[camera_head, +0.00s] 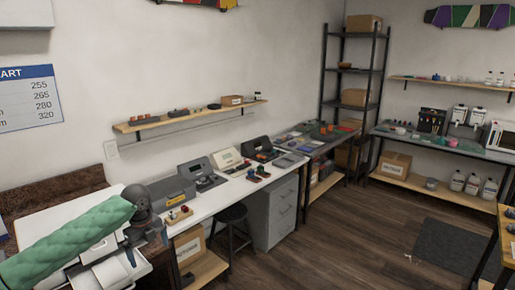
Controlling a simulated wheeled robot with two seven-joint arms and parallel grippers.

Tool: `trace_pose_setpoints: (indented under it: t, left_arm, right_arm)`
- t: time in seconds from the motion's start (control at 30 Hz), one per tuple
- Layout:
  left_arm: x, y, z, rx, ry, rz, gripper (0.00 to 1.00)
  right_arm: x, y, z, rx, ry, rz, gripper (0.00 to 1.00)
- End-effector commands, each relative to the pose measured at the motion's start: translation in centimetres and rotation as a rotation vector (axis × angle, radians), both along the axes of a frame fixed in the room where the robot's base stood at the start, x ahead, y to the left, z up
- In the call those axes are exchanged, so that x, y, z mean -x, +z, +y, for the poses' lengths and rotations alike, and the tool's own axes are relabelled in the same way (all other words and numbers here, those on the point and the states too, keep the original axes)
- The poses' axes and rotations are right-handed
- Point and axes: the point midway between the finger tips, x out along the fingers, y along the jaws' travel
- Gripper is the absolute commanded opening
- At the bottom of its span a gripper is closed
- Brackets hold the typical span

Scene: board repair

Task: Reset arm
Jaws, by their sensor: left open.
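My left gripper (128,250) is at the lower left, in white and grey parts, close to the near end of the long white workbench (225,192). It is open, and I see nothing between its fingers. A green quilted, roll-shaped thing (65,248) lies across the lower left corner, right beside the gripper; I cannot tell whether they touch. A dark grey rounded thing (138,199) is just beyond the roll's end. My right gripper is not in view.
Several grey and white devices stand along the workbench, among them one with a yellow stripe (172,192). A black stool (231,214) and grey drawer unit (275,212) are below. A dark shelf rack (350,100) fills the corner. The wood floor (350,235) is clear.

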Motion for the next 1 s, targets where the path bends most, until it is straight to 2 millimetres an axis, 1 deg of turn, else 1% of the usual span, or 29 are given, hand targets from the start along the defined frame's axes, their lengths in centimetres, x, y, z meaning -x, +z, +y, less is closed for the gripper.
trace_pose_setpoints:
  t: [0.1, 0.17, 0.27, 0.37, 0.5, 0.67, 0.8, 0.87, 0.9, 0.97, 1.0]
  left_arm:
    - [0.0, -2.0, -1.2, 0.016, 0.039, -0.006, 0.99]
    - [0.0, -3.1, -1.7, 0.024, 0.064, -0.010, 0.99]
    - [0.0, -5.3, -2.8, 0.041, 0.116, -0.017, 0.99]
    - [0.2, -8.2, -4.2, 0.063, 0.184, -0.025, 0.99]
    - [0.9, -13.2, -6.5, 0.106, 0.315, -0.037, 0.99]
    - [2.4, -19.0, -8.9, 0.153, 0.473, -0.042, 0.99]
    - [4.2, -24.0, -10.8, 0.190, 0.615, -0.041, 0.99]
    - [5.1, -26.1, -11.5, 0.205, 0.680, -0.039, 0.99]
    - [5.8, -27.5, -11.9, 0.214, 0.723, -0.037, 0.99]
    - [6.9, -29.5, -12.6, 0.228, 0.786, -0.033, 0.99]
    - [7.7, -31.0, -12.9, 0.234, 0.830, -0.031, 0.99]
  right_arm:
    - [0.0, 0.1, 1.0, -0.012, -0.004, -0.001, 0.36]
    - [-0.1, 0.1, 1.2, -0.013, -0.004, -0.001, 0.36]
    - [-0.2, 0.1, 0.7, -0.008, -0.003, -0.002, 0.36]
    - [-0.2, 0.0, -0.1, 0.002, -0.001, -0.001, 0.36]
    - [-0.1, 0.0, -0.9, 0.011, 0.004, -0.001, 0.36]
    - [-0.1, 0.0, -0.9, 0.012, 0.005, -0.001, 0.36]
    - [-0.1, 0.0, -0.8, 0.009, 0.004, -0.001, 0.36]
    - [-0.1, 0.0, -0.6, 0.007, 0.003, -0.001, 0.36]
    - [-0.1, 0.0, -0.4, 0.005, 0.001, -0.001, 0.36]
    - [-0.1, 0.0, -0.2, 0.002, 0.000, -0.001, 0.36]
    - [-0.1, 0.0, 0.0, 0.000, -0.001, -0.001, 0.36]
